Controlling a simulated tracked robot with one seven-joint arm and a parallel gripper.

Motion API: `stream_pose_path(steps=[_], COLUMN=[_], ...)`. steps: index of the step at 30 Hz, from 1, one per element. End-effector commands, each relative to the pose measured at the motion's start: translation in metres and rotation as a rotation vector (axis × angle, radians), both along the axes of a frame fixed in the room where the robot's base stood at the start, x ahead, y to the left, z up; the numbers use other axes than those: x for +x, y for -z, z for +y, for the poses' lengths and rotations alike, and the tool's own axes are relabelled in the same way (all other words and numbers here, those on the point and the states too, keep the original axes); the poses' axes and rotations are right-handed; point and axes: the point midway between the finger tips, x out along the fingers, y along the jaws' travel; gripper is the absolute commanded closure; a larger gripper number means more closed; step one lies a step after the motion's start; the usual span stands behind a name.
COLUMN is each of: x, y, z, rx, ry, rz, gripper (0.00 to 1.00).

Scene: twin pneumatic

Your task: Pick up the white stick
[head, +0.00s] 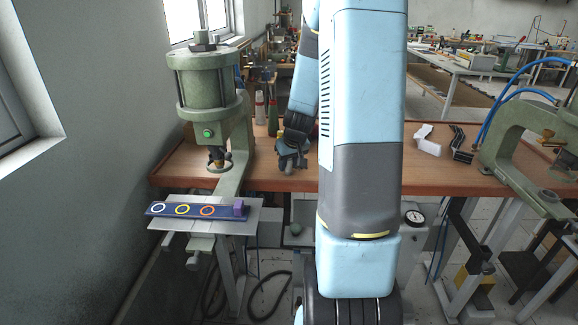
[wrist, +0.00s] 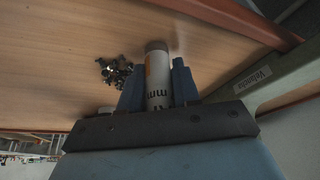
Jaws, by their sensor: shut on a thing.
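The white stick (wrist: 158,80) is a white cylinder with an orange band, dark markings and a greyish end. In the wrist view it sits between the two blue-grey fingers of my gripper (wrist: 157,72), which are shut on it. Its far end sticks out past the fingertips, over the wooden table top. I cannot tell whether it touches the table. In the head view my gripper (head: 291,162) is at the table's front edge, just right of the left green press. I cannot make out the stick there.
The left green press (head: 208,95) stands close beside my gripper. A blue strip with coloured rings (head: 182,210) lies on a plate before it. A cluster of small dark parts (wrist: 116,73) lies near the stick. A white block (head: 428,146) and another green press (head: 510,130) are at right.

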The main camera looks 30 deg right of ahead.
Motion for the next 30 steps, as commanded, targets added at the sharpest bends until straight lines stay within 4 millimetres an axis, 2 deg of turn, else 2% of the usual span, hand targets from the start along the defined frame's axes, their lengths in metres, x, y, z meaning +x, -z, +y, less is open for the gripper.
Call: stream_pose_path(steps=[11, 17, 30], x=[0.001, 0.001, -0.053], y=[-0.006, -0.033, -0.095], z=[0.000, 0.001, 0.018], rx=[-0.001, -0.003, -0.002], ry=[-0.001, -0.002, -0.001], rz=[-0.002, -0.006, -0.004], gripper=[1.00, 1.00, 1.00])
